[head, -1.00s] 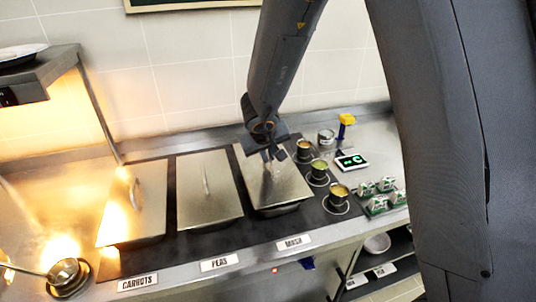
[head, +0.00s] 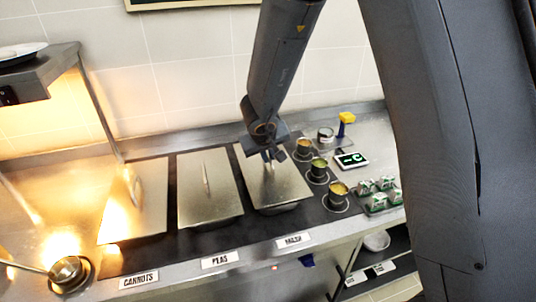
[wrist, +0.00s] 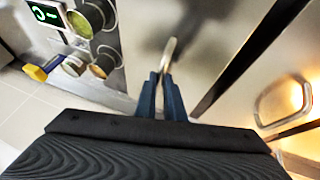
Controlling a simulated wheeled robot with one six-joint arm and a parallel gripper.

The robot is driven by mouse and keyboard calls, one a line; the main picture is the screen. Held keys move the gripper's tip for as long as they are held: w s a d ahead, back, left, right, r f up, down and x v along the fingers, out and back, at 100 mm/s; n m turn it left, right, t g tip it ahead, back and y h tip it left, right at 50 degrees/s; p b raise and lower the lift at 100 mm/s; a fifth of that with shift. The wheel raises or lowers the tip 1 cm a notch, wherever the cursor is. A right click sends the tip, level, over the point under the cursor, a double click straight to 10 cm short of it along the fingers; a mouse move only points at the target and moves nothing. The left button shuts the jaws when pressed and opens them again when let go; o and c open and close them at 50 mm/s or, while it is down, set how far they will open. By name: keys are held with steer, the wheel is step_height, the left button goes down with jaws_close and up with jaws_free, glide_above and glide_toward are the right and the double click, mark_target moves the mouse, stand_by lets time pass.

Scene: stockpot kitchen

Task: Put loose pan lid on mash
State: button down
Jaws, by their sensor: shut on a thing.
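The pan lid (head: 284,190) is a flat steel rectangle lying over the pan behind the MASH label (head: 293,240). In the head view it looks level and seated on the pan, though the far edge is partly hidden by my arm. My gripper (head: 270,156) is above the lid, shut on its upright handle. In the wrist view the two blue fingers of my gripper (wrist: 161,88) close around the lid's handle (wrist: 169,54), and the lid's steel surface (wrist: 144,22) lies beneath.
The lidded PEAS pan (head: 209,190) and CARROTS pan (head: 133,205) stand to the left. Several small pots, including a near one (head: 338,192), stand close on the right. A green display (head: 351,160) and cartons (head: 378,194) lie beyond. A ladle pot (head: 69,272) sits front left.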

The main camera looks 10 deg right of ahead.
stand_by(0.3)
steer(key=c, duration=1.8)
jaws_free()
steer(key=shift+o, duration=0.2)
steer(key=shift+s+r+y+p, duration=0.65)
steer(key=shift+s+r, duration=1.2)
steer(key=shift+r, duration=1.55)
steer(key=shift+m+g+y, duration=0.6)
steer(key=shift+g+y, duration=0.2)
steer(key=shift+y, duration=0.15)
steer(key=s+d+f+b, duration=0.1)
steer(key=s, duration=0.1)
steer(key=s+d+f+b, duration=0.1)
steer(key=s, duration=0.2)
steer(key=s+d+f+b, duration=0.1)
steer(key=s+d+b, duration=0.1)
steer(key=s, duration=0.1)
steer(key=shift+s+f, duration=0.1)
steer(key=shift+s, duration=0.05)
steer(key=s+d+f+m+g+h+b, duration=0.1)
steer(key=s+d+f+g+b, duration=0.1)
steer(key=s+d, duration=0.6)
steer(key=s+f+g, duration=0.1)
steer(key=s, duration=0.1)
steer(key=shift+s+d+f+m+h, duration=0.2)
steer(key=shift+s+d+m+h, duration=0.05)
steer(key=shift+s+m+h, duration=0.15)
